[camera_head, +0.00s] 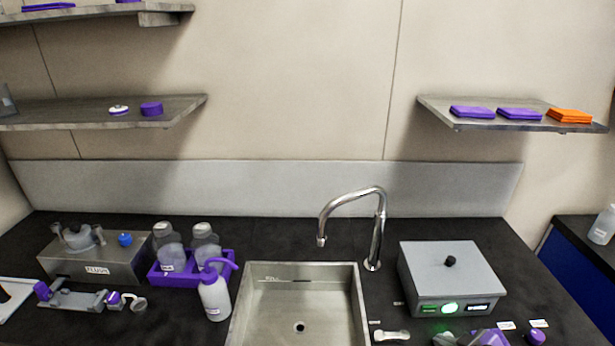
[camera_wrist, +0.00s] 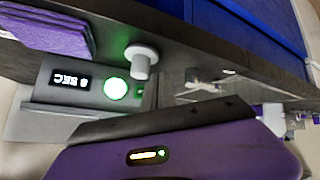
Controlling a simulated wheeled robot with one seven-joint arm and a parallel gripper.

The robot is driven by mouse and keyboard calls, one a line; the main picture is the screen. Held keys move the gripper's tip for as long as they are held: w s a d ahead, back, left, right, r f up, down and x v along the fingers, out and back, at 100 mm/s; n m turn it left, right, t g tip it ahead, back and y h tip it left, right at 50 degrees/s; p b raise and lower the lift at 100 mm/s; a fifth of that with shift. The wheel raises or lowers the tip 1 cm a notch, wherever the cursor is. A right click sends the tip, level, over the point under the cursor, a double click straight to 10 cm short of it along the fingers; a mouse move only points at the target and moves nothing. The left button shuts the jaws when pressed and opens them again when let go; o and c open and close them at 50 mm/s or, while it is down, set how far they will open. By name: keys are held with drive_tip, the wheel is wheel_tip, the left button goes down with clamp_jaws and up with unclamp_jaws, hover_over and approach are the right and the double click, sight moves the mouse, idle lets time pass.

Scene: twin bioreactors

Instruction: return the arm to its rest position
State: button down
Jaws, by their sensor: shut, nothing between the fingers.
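My gripper (camera_wrist: 165,119) fills the lower part of the wrist view. It shows as a dark bar in front of a purple housing with a small lit indicator. It looks shut, with nothing held. A panel (camera_wrist: 90,88) with a round green light and a small display lies beyond it, apart from the gripper. The rest of my arm is not clearly seen. In the head view, a purple and grey part (camera_head: 487,339) is cut off by the bottom edge, and I cannot tell whether it is mine.
A grey control box (camera_head: 452,272) with a green light stands right of the sink (camera_head: 300,283) and tall faucet (camera_head: 378,230). Shelves hang above. The space above the sink is free.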

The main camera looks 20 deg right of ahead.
drive_tip(key=s+a+f+m+h, duration=0.2)
drive_tip(key=s+a+f+m, duration=0.1)
drive_tip(key=s+a, duration=0.9)
drive_tip(key=s+a+r+t+y, duration=0.1)
drive_tip(key=s+a+r+t, duration=0.15)
drive_tip(key=s+r, duration=0.35)
drive_tip(key=s+a+r+m+t, duration=0.1)
drive_tip(key=s+a+r, duration=0.3)
drive_tip(key=s+r, duration=0.25)
drive_tip(key=s+a+r+t+y, duration=0.1)
drive_tip(key=s+a+r+t, duration=0.1)
drive_tip(key=s+a+r, duration=0.4)
drive_tip(key=f+b, duration=0.1)
drive_tip(key=d+f+b, duration=0.1)
drive_tip(key=f+b, duration=0.1)
drive_tip(key=w+d+f+b, duration=0.1)
drive_tip(key=b, duration=0.1)
drive_tip(key=shift+d+f, duration=0.15)
